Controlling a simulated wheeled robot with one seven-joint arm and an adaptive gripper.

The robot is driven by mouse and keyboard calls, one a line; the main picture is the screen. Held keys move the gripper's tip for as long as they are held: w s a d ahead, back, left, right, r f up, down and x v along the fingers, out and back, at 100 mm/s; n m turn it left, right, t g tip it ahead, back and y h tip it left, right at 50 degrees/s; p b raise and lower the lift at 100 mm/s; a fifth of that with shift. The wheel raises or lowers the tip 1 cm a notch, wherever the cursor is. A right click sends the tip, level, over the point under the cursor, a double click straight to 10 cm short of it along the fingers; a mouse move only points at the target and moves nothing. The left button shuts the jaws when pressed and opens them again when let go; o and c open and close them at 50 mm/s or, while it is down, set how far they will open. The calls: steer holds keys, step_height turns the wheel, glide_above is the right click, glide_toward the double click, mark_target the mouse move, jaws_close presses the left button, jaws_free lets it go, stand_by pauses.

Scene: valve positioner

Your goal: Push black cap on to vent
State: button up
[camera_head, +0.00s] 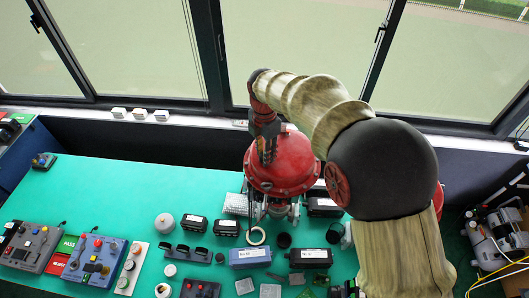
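My gripper (268,152) is dark and points down at the end of my sleeved arm, in front of the left side of the red domed actuator (292,163). Its fingers are small and dark, so I cannot tell whether they are open or shut, or whether they hold anything. A small round black piece (284,240), possibly the black cap, lies on the green table below the actuator. Another dark round part (334,234) lies to its right. I cannot make out the vent; my arm and gripper hide part of the actuator.
The green table (110,190) is clear at the back left. Control boxes (94,260) stand at the front left. Windows and a sill run behind.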

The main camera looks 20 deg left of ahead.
steer(key=o, duration=0.5)
step_height(320, 180, up, 12)
stand_by(0.6)
